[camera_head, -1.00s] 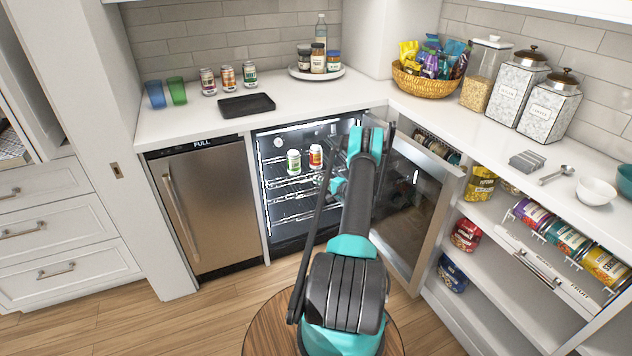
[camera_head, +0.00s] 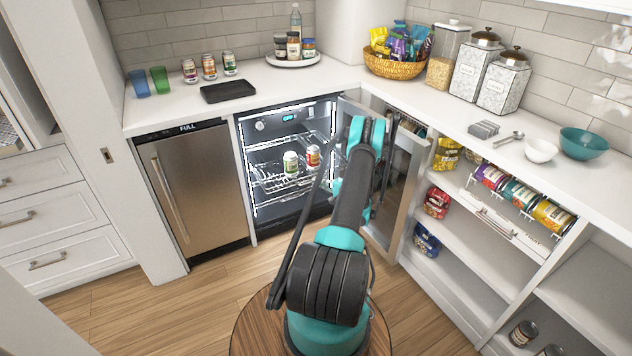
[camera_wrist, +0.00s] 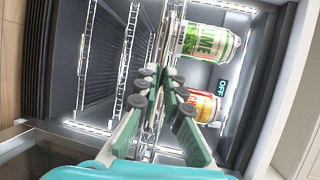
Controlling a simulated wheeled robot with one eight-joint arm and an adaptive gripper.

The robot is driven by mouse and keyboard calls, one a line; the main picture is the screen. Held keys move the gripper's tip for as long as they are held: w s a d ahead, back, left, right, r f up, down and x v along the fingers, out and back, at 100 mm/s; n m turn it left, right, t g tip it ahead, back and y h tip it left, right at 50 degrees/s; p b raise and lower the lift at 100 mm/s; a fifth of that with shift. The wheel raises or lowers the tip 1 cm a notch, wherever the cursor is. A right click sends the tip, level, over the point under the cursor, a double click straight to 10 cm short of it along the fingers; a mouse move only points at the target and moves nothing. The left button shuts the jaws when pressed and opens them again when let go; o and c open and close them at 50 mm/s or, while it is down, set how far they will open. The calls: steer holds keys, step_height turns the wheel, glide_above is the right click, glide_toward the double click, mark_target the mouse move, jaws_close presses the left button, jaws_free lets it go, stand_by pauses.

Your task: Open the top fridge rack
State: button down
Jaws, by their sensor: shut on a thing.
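The open under-counter fridge (camera_head: 248,205) has a glass door swung out to the right. Its top rack (camera_head: 272,180) is a wire shelf, partly slid out. A green-and-white can (camera_head: 290,163) and an orange-red can (camera_head: 313,158) stand on it. In the wrist view both cans, the lime can (camera_wrist: 208,42) and the orange one (camera_wrist: 203,106), appear sideways beside the rack (camera_wrist: 172,22). My gripper (camera_wrist: 170,78) is shut on the rack's front edge. In the head view my arm partly hides the gripper (camera_head: 333,182) and the rack's right side.
The glass door (camera_head: 407,185) stands open close to the right of my arm. Lower wire racks (camera_wrist: 125,65) sit inside the fridge. A steel appliance (camera_head: 200,190) is to the left. Open shelves (camera_head: 460,230) stand at right; floor in front is clear.

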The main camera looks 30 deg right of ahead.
steer(key=shift+s+d, duration=0.2)
steer(key=c, duration=1.6)
jaws_free()
steer(key=shift+c, duration=0.2)
steer(key=shift+a, duration=0.1)
